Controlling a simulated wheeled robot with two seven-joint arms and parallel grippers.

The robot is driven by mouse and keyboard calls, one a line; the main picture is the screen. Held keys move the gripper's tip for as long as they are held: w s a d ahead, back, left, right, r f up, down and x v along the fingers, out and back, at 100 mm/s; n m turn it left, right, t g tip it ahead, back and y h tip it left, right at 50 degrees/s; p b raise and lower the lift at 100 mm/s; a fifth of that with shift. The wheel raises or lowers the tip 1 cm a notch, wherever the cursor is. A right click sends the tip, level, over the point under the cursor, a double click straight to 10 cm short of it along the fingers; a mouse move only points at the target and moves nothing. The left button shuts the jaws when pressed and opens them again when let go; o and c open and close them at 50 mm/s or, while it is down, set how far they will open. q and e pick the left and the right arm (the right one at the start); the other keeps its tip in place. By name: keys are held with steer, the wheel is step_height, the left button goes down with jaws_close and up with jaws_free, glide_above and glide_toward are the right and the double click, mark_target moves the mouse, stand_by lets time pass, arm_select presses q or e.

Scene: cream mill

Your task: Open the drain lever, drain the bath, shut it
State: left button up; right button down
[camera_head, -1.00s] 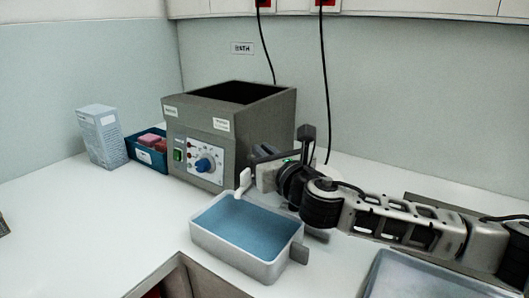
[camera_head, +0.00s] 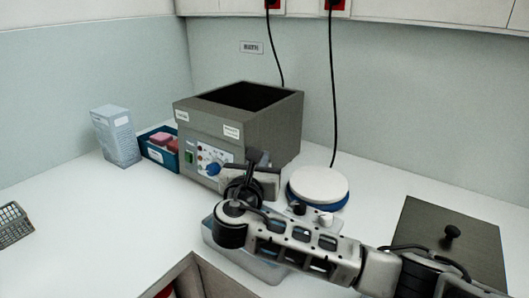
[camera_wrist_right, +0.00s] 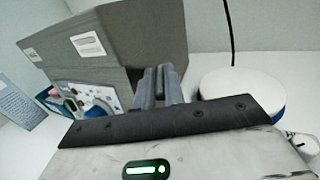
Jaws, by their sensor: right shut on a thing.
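The grey bath (camera_head: 262,133) stands at the back of the counter, with a blue knob (camera_head: 213,168) and a green switch (camera_head: 190,156) on its front panel. My right gripper (camera_head: 258,163) is at the bath's lower front right corner. In the right wrist view its fingers (camera_wrist_right: 160,85) are close together beside the bath's side wall (camera_wrist_right: 145,35). It is shut on the drain lever, which the gripper itself hides. A pale tray (camera_head: 213,238) sits below the corner, mostly covered by my right arm, so its contents are hidden. My left gripper is not in view.
A round white-topped object with a blue edge (camera_head: 318,185) stands right of the bath. A dark plate with a black knob (camera_head: 470,222) lies at the right. A blue box (camera_head: 158,157) and a pale carton (camera_head: 118,137) are left. A dark grid rack (camera_head: 14,226) is at the far left.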

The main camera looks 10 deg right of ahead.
steer(key=m+h, duration=0.1)
steer(key=m+g+h, duration=0.1)
steer(key=a+m+g+h, duration=0.1)
steer(key=h, duration=0.1)
steer(key=shift+w, duration=0.3)
steer(key=shift+g+h, duration=0.3)
steer(key=c, duration=1.5)
jaws_free()
steer(key=shift+a+r, duration=0.1)
steer(key=shift+r, duration=0.05)
